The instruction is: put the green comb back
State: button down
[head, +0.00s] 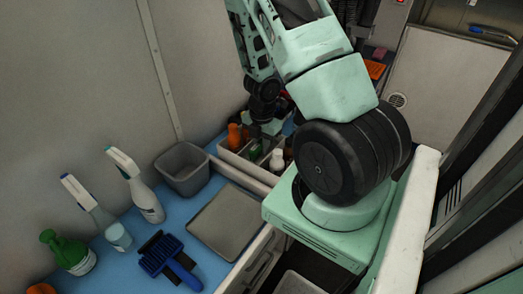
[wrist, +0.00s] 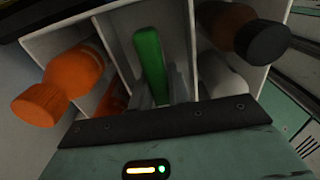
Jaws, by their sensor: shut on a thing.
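The green comb (wrist: 150,62) stands lengthwise in the middle compartment of a white divided caddy (wrist: 113,45) in the wrist view. My gripper (wrist: 155,97) is shut on the comb's near end, with its fingers reaching between the dividers. Whether the comb touches the caddy's floor is hidden.
An orange bottle (wrist: 75,78) is in the left compartment; a brown bottle with a black cap (wrist: 230,25) and a white bottle (wrist: 225,75) are on the right. A grey bin (head: 183,165), grey tray (head: 225,220), blue brush (head: 165,258) and spray bottles (head: 140,190) stand nearer on the blue counter.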

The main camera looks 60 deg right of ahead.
jog(key=shift+f, duration=0.2)
jog(key=shift+f, duration=0.1)
jog(key=c, duration=1.8)
grip_release()
jog(key=shift+f, duration=0.1)
jog(key=o, duration=0.5)
jog(key=shift+c, duration=0.2)
